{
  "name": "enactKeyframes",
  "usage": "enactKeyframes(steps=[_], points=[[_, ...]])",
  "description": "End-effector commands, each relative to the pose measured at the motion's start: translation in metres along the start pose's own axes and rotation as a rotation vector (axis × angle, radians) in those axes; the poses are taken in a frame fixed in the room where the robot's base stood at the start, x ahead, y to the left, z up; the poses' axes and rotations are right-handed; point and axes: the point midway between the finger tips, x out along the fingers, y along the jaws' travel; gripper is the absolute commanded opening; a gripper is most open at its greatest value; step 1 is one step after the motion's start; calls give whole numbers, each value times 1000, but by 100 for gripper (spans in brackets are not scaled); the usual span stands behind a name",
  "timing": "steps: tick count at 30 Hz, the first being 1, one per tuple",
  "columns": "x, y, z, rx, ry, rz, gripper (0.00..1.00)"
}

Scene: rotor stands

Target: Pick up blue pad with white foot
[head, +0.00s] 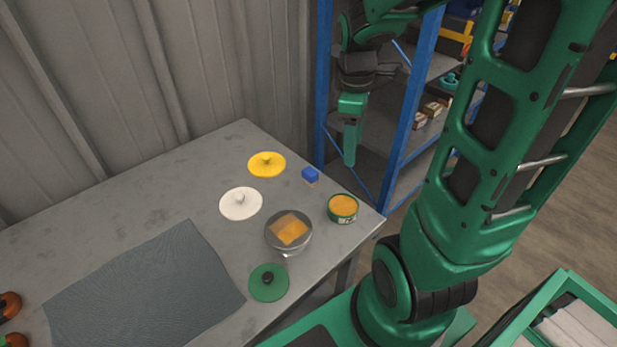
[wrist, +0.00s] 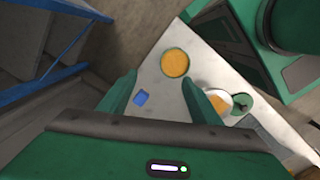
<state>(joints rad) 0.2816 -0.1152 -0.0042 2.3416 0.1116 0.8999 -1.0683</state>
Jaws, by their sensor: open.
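A small blue pad (head: 310,174) sits on the grey table near its back right corner. A pale or orange bit shows at its lower edge; I cannot tell whether this is a white foot. In the wrist view the blue pad (wrist: 141,98) lies beyond my fingers, between them and nearer the left one. My gripper (head: 349,150) is above and to the right of the pad in the head view, pointing down and apart from it. The wrist view shows my gripper (wrist: 159,82) open, with nothing between its fingers.
Near the pad are a yellow disc (head: 267,164), a white disc (head: 240,204), a green tin with orange contents (head: 343,208), a bowl holding an orange piece (head: 289,232) and a green lid (head: 268,282). A blue-framed shelf (head: 407,100) stands behind the table corner.

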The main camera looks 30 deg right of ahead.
Motion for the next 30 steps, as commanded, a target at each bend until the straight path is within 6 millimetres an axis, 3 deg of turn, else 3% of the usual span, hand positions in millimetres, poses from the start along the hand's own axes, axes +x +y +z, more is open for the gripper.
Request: enactKeyframes(steps=[6,13,18,30], points=[[29,32,-62,-527,19,-11,58],[56,49,-112,-938,61,-9,58],[66,52,-125,-1054,75,-7,58],[115,49,-128,-1064,76,-7,58]])
